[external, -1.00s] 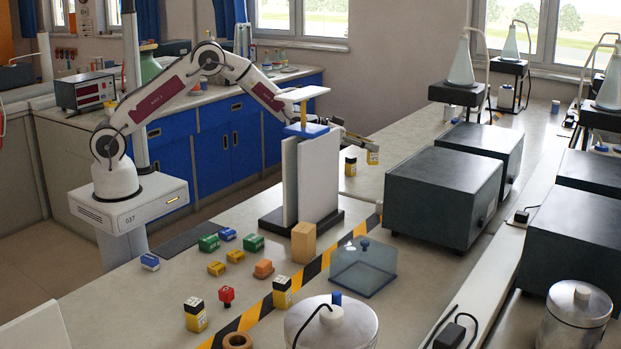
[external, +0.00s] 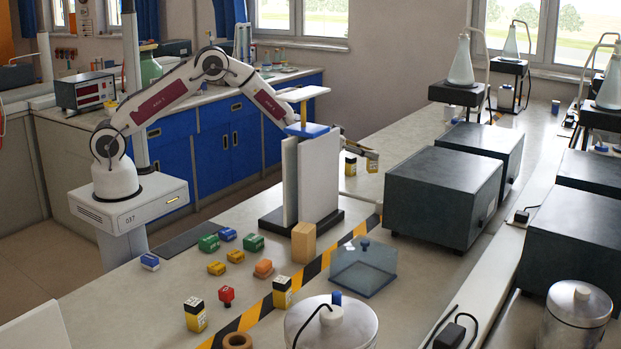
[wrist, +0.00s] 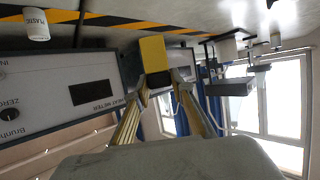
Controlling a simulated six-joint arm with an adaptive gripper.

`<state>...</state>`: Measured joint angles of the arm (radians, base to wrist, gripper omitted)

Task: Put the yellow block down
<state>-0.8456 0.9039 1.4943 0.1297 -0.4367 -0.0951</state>
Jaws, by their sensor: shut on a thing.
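My gripper (external: 366,152) is at the far side of the upright white boards, reaching right over the bench. It is shut on a yellow block (external: 372,165) with a dark part, held at the fingertips. In the wrist view the yellow block (wrist: 153,54) sits between the ends of my two fingers (wrist: 158,83). I cannot tell whether its underside touches the bench. A second yellow and black block (external: 350,167) stands just left of it, close to the boards. My forearm is partly hidden behind the boards.
The white boards (external: 318,178) stand on a dark base left of my gripper. Dark grey boxes (external: 440,195) stand to the right. Two more yellow and black blocks (external: 195,315) (external: 282,292) and small coloured blocks stand nearer. Bare bench (external: 405,155) lies behind the held block.

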